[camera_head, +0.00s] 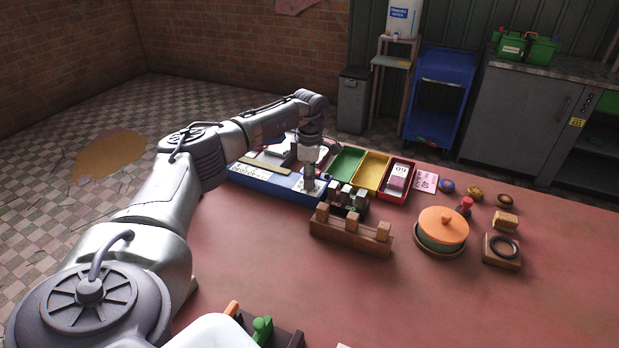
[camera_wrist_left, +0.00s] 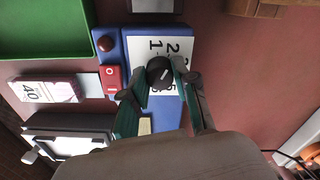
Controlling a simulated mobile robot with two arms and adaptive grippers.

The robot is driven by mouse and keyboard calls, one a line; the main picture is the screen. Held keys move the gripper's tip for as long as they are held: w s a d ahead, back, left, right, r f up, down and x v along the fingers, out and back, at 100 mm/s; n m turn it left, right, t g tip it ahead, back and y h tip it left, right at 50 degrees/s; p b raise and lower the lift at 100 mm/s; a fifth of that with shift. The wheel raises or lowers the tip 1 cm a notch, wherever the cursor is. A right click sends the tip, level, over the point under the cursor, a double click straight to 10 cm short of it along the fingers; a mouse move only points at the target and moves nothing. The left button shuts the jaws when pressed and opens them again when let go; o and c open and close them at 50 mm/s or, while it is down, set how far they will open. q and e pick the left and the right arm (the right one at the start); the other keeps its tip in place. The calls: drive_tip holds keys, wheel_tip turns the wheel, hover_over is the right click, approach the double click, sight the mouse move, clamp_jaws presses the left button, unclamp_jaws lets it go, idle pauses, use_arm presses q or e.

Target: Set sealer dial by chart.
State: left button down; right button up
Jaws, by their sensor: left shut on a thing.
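The blue sealer (camera_head: 262,180) lies along the far left edge of the red table, with a pale bar along its top. In the left wrist view its blue control panel (camera_wrist_left: 112,45) has a white number plate (camera_wrist_left: 142,50); 1 and 2 read clearly, other numbers are partly hidden. The black dial (camera_wrist_left: 160,72) has a pale pointer line that looks slanted. My left gripper (camera_wrist_left: 158,82) is shut on the dial, with its green-grey fingers on either side. In the head view the left gripper (camera_head: 309,180) reaches down at the sealer's right end. I cannot identify the chart.
Green (camera_head: 346,163), yellow (camera_head: 371,171) and red (camera_head: 397,182) bins stand beside the sealer. A wooden rack (camera_head: 350,235) stands close in front of the gripper. An orange-lidded pot (camera_head: 443,226) is to the right. The table's front middle is mostly clear.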

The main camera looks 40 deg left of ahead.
idle(0.6)
use_arm(q)
drive_tip(key=c, duration=0.9)
unclamp_jaws()
wheel_tip(320, 180, up, 12)
drive_tip(key=shift+r, duration=0.1)
